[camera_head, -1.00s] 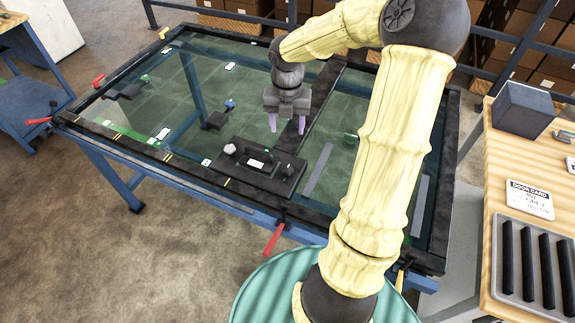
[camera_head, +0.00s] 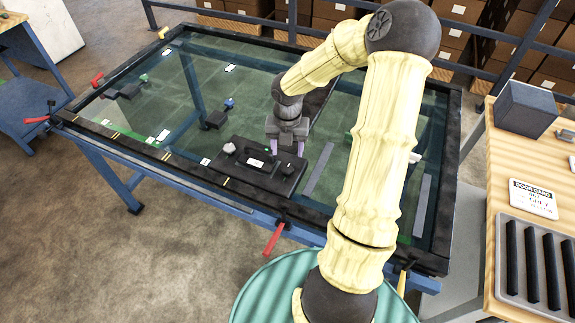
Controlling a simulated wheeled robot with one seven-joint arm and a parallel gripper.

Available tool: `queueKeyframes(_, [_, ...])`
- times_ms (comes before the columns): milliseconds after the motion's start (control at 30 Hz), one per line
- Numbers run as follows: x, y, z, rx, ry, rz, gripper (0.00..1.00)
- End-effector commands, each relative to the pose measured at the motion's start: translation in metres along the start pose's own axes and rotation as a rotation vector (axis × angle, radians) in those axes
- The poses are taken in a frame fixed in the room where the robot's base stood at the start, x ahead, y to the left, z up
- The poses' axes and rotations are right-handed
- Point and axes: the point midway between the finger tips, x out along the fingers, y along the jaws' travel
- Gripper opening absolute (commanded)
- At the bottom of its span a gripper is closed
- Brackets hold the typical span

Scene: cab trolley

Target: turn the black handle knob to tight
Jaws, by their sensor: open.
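A black plate (camera_head: 232,178) lies on the glass-topped table near its front edge. It carries a pale knob (camera_head: 229,148) at the left, a white label (camera_head: 256,163) in the middle and a small black handle knob (camera_head: 287,169) at the right. The knob's turn angle is too small to read. My gripper (camera_head: 287,149) points down, open, with its two purple fingers apart and nothing seen between them. It is over the right back part of the plate, close to the black knob. I cannot tell whether the fingers touch it.
Red-handled clamps, one of them at the front (camera_head: 274,239), stick out from the table frame (camera_head: 150,151). A small block with a blue top (camera_head: 229,103) stands left behind the plate. At the right, a wooden bench holds a dark box (camera_head: 524,109), a door card (camera_head: 533,198) and a slotted tray (camera_head: 499,283).

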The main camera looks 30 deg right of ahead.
Motion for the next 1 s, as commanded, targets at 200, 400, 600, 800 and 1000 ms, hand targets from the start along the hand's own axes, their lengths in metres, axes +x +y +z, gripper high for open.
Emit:
queueKeyframes(200, [0.042,0.000,-0.001,-0.002,0.004,-0.001,0.56])
queueKeyframes(400, [0.068,0.001,-0.001,0.000,0.002,0.001,0.56])
queueKeyframes(600, [0.074,0.000,0.000,0.000,0.000,0.000,0.56])
queueKeyframes(800, [0.073,0.000,0.000,0.000,0.000,0.000,0.52])
queueKeyframes(1000, [0.073,0.000,0.000,0.000,0.000,0.000,0.12])
